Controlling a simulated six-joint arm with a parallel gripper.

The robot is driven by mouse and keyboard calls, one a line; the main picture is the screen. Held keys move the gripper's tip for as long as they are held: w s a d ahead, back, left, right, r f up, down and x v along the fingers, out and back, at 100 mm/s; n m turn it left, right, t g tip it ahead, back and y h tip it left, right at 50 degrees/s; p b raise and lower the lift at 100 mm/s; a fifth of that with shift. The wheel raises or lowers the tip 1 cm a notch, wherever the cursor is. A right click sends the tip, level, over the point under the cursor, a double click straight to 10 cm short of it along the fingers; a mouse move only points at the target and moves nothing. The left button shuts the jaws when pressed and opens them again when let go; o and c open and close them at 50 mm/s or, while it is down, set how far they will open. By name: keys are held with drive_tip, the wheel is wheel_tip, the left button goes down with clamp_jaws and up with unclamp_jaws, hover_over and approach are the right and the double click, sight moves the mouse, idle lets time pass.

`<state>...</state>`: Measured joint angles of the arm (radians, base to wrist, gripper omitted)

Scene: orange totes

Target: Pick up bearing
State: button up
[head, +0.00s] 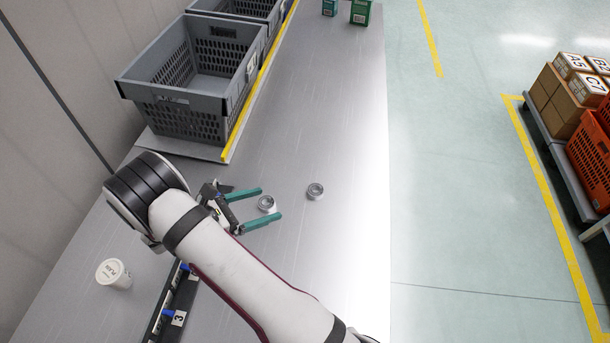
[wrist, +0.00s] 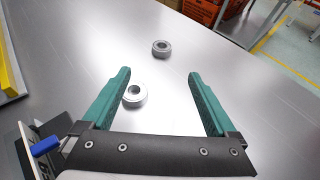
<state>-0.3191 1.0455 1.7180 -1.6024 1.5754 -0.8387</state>
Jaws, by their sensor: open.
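Two silver ring-shaped bearings lie flat on the grey metal table. The nearer bearing (head: 267,203) is between the teal fingers of my gripper (head: 267,204) in the head view. In the wrist view this nearer bearing (wrist: 135,94) is close to the left finger; I cannot tell whether they touch. The other bearing (head: 315,190) lies to the right, beyond the fingertips; in the wrist view it is ahead of the fingers (wrist: 161,48). My gripper is open, with its two fingers (wrist: 160,78) wide apart and nothing held.
A grey crate (head: 176,98) stands at the left behind a yellow-edged strip. A white cup (head: 113,273) and a black rack with blue parts (head: 176,303) are near the front left. Green boxes (head: 361,12) stand at the far end. The table right of the bearings is clear.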

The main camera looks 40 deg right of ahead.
sight(312, 192)
drive_tip(key=x, duration=1.4)
drive_tip(key=shift+s+d+f, duration=0.2)
drive_tip(key=shift+f, duration=0.1)
clamp_jaws()
